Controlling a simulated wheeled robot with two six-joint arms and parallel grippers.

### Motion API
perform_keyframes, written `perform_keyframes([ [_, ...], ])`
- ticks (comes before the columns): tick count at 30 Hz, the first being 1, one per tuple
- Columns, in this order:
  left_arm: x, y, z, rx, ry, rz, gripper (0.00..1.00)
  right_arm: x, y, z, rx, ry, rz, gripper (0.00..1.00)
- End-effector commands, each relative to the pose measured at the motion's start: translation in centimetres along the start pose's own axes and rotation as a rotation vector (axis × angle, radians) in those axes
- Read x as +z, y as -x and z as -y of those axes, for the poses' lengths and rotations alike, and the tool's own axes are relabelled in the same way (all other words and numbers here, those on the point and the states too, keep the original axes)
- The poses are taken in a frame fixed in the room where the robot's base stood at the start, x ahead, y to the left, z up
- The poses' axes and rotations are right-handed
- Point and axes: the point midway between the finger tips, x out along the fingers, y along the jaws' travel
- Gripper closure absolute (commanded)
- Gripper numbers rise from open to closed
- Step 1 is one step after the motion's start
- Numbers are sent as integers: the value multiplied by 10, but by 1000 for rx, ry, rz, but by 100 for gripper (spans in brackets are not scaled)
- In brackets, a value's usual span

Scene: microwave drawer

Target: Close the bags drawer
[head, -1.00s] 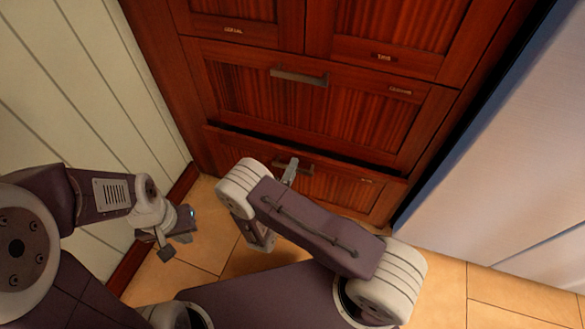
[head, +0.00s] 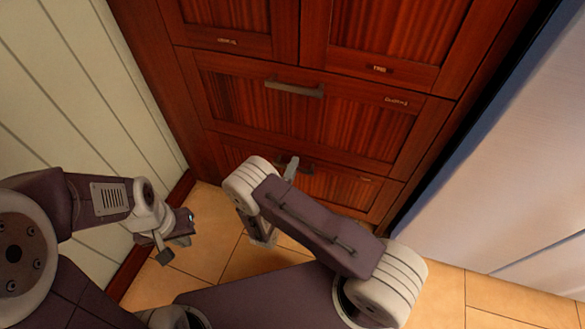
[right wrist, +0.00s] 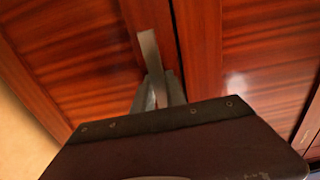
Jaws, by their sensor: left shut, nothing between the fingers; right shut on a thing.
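The bottom drawer (head: 345,187) of the wooden cabinet, which I take to be the bags drawer, has its front about level with the drawer above; its small label is too blurred to read. Its grey bar handle (head: 308,169) is partly hidden by my right gripper (head: 291,168), which is shut on it. The right wrist view shows the handle (right wrist: 149,52) between the finger tips of the right gripper (right wrist: 156,88). My left gripper (head: 173,248) is shut and empty, low at the left over the floor, apart from the cabinet.
A wider drawer (head: 240,95) with its own handle (head: 295,88) is above, and smaller fronts are above that. A pale panelled wall (head: 90,90) stands at the left, and a white appliance (head: 500,150) at the right. The tiled floor (head: 500,300) is clear at the lower right.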

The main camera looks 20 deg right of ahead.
Motion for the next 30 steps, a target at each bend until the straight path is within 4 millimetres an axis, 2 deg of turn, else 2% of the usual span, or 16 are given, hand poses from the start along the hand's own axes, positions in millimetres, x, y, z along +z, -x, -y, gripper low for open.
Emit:
perform_keyframes([
  [1,0,0,0,0,0,0,100,-1,0,0,-1,-1,-3,100],
  [2,0,0,0,0,0,0,100,-1,0,0,-1,-1,-3,75],
  [3,0,0,0,0,0,0,100,-1,0,0,-1,-1,-3,64],
  [4,0,0,0,0,0,0,100,0,0,0,-1,-1,-3,62],
  [14,0,2,0,0,0,0,100,0,4,1,0,0,1,62],
  [17,-1,11,0,0,0,0,100,2,20,4,1,2,5,62],
  [24,-3,29,-1,0,0,0,100,2,72,4,0,0,5,62],
  [30,-3,32,-1,0,0,0,100,0,90,1,0,-1,-1,62],
])
